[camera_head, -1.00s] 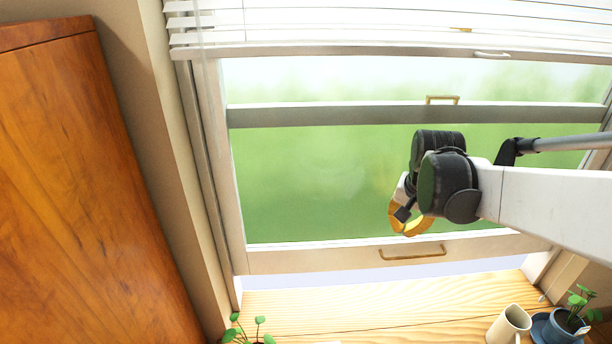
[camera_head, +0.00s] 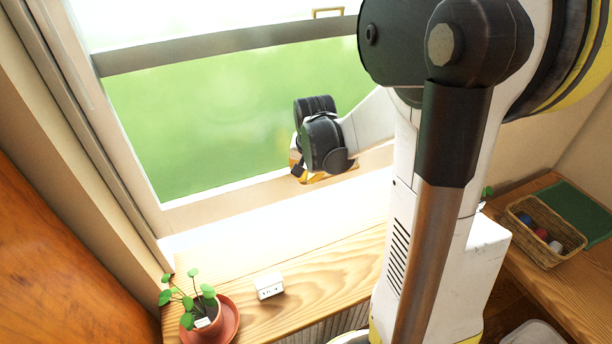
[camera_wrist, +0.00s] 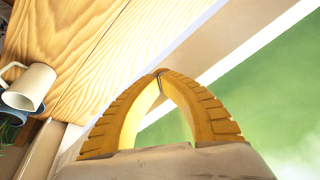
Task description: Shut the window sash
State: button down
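The lower window sash has a pale bottom rail (camera_head: 225,207) and a grey upper rail (camera_head: 225,48), with green showing through its glass. A bright strip lies between the bottom rail and the wooden sill (camera_head: 330,265). My gripper (camera_head: 312,179) is at the bottom rail, partly hidden by its own wrist. In the wrist view, the two curved yellow fingers of my gripper (camera_wrist: 160,73) meet at the tips, with no object clearly held. The pale rail (camera_wrist: 240,60) runs diagonally behind them. I cannot tell whether they touch it. The sash's brass lower handle is not visible now.
A potted plant (camera_head: 203,310) on a saucer and a small white box (camera_head: 269,286) stand on the sill. A mug (camera_wrist: 30,87) shows in the wrist view. A wicker basket (camera_head: 545,232) sits on a side shelf. A wooden cabinet (camera_head: 50,260) stands at the left.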

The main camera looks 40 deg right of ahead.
jog(key=shift+f, duration=0.1)
notch_tip(320, 180, down, 16)
jog(key=b, duration=1.3)
jog(key=shift+r, duration=0.2)
